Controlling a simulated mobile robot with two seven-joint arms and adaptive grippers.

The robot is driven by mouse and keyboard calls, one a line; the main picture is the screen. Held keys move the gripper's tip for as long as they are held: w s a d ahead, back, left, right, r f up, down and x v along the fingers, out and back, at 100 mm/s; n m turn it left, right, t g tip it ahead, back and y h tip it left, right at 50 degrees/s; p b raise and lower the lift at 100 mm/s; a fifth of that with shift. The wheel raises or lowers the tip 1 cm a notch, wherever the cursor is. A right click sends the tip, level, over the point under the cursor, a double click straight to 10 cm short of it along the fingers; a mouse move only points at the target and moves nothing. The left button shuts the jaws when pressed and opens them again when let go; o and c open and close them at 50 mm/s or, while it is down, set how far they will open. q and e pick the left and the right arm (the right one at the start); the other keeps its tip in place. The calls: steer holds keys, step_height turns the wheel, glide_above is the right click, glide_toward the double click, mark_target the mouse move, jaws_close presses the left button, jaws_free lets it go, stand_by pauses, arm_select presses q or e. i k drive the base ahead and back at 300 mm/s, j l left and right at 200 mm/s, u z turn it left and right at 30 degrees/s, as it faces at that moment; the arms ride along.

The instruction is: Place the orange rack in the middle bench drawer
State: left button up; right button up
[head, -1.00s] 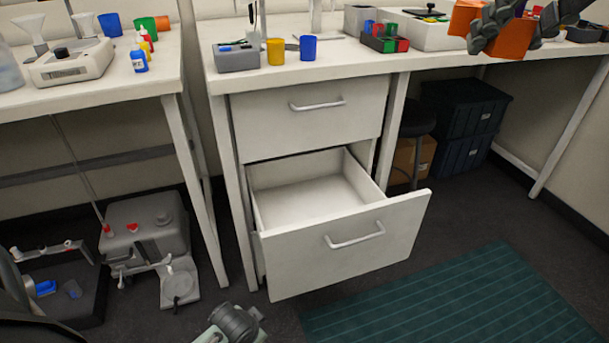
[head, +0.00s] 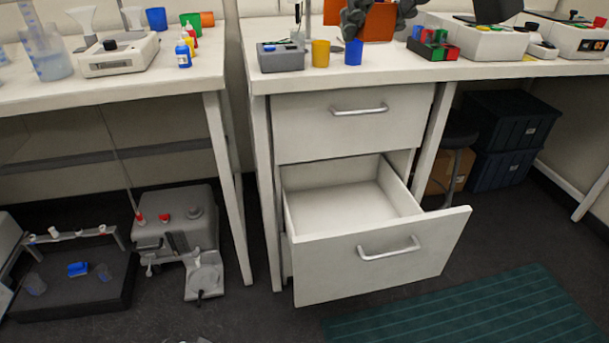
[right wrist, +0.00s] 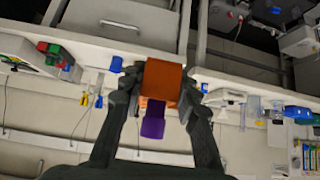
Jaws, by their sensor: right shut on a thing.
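The orange rack (head: 379,27) is held upright-looking above the bench top, near its back edge in the head view. My right gripper (head: 378,14) is shut on it, with dark fingers on either side. In the right wrist view the rack (right wrist: 164,78) sits between the fingers of my right gripper (right wrist: 162,92). A purple piece (right wrist: 152,122) shows by the rack. The open bench drawer (head: 385,255) is pulled out below a shut upper drawer (head: 345,120). Its inside (head: 345,195) looks empty. My left gripper is not in view.
A blue cup (head: 353,52), a yellow cup (head: 320,53) and a grey box (head: 280,57) stand near the bench's front edge. A rack with coloured blocks (head: 433,45) stands to the right. Dark crates (head: 505,135) are under the bench.

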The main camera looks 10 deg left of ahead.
mark_target(332, 214)
steer(key=i+l+u, duration=0.1)
steer(key=l+u, duration=0.15)
steer(key=u, duration=0.15)
steer(key=i+l+u, duration=0.1)
steer(key=l+u, duration=0.2)
steer(key=u, duration=0.15)
steer(key=l+u, duration=0.3)
steer(key=l, duration=0.5)
steer(key=i, duration=0.05)
